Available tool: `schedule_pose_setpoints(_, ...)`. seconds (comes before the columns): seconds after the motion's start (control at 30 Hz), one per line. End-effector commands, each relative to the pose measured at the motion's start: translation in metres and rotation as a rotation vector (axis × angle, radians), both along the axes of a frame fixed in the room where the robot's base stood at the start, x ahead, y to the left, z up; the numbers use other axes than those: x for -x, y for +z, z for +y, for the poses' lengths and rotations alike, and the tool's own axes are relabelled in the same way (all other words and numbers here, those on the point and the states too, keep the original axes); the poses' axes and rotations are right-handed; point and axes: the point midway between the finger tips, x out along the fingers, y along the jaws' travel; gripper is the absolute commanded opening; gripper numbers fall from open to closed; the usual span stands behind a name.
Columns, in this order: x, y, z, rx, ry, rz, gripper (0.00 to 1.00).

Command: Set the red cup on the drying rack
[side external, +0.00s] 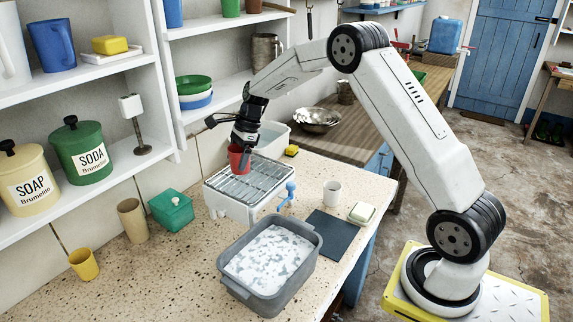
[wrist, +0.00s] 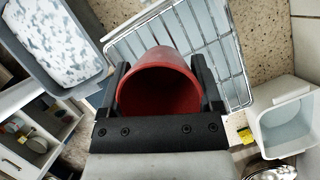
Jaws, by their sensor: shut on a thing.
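The red cup (side external: 239,160) is held upright, or close to it, in my gripper (side external: 243,140) at the back left part of the drying rack (side external: 262,181). The rack has a wire top on a white base. In the wrist view the cup (wrist: 160,60) sits between the two black fingers of my gripper (wrist: 163,78), with its open mouth towards the camera. The wires of the rack (wrist: 222,62) show behind it. Whether the cup's base touches the wires cannot be told.
A grey basin of suds (side external: 270,258) stands in front of the rack. A pale tub (side external: 272,138) stands behind it. The rack's front wires are bare.

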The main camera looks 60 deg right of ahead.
Motion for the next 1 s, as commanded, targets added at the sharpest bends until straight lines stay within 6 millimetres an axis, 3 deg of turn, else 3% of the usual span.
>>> schedule_pose_setpoints(0.47, -0.01, -0.012, -0.001, 0.0, 0.0, 0.0, 0.16)
schedule_pose_setpoints(0.8, -0.013, -0.043, -0.002, 0.001, -0.002, 0.001, 0.16)
schedule_pose_setpoints(1.0, -0.013, -0.046, -0.002, 0.002, -0.001, -0.001, 0.16)
